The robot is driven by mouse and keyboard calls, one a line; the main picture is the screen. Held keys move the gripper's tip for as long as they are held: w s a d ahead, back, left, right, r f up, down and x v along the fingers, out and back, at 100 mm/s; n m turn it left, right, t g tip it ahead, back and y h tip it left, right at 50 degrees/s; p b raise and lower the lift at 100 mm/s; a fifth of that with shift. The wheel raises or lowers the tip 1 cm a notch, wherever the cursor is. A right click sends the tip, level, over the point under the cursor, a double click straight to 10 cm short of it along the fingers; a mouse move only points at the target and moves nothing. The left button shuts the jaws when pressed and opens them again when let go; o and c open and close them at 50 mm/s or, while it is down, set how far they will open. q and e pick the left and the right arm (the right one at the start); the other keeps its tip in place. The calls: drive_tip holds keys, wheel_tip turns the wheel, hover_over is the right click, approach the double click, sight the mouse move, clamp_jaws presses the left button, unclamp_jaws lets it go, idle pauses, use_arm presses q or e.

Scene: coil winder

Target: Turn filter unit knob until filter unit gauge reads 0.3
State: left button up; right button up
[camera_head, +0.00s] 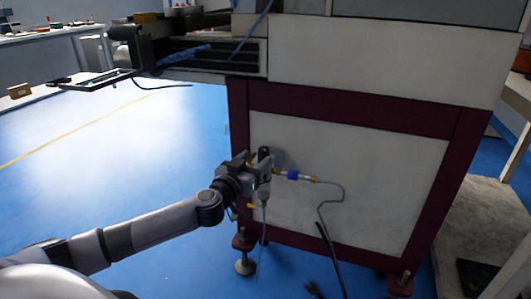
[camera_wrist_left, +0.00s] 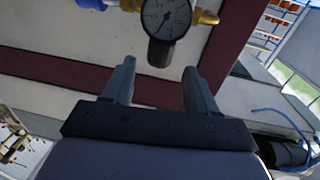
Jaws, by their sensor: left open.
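The filter unit (camera_head: 264,190) is mounted on the front panel of the machine, with brass fittings and a blue connector to its right. In the left wrist view its round gauge (camera_wrist_left: 167,17) has a dark dial and a pale needle; the reading is too small to tell. The dark cylindrical filter unit knob (camera_wrist_left: 160,52) projects from the unit beside the gauge. My left gripper (camera_head: 248,163) is at the unit. In the wrist view the left gripper (camera_wrist_left: 159,70) is open, its fingertips on either side of the knob's end, with gaps visible. My right gripper is not in view.
The white machine panel (camera_head: 340,190) sits in a dark red frame (camera_head: 350,110). A thin hose (camera_head: 328,203) runs right from the fittings and down. A dark rail assembly (camera_head: 190,58) overhangs at upper left. The blue floor (camera_head: 140,130) left of the machine is clear.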

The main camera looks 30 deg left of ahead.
sight(262, 154)
use_arm(q)
drive_tip(key=shift+w+a+b, duration=0.2)
drive_tip(key=shift+w+b, duration=0.1)
drive_tip(key=shift+w, duration=1.15)
drive_tip(key=shift+w+a+b, duration=0.15)
drive_tip(key=shift+w+b, duration=0.1)
drive_tip(key=shift+w, duration=1.15)
drive_tip(key=c, duration=0.9)
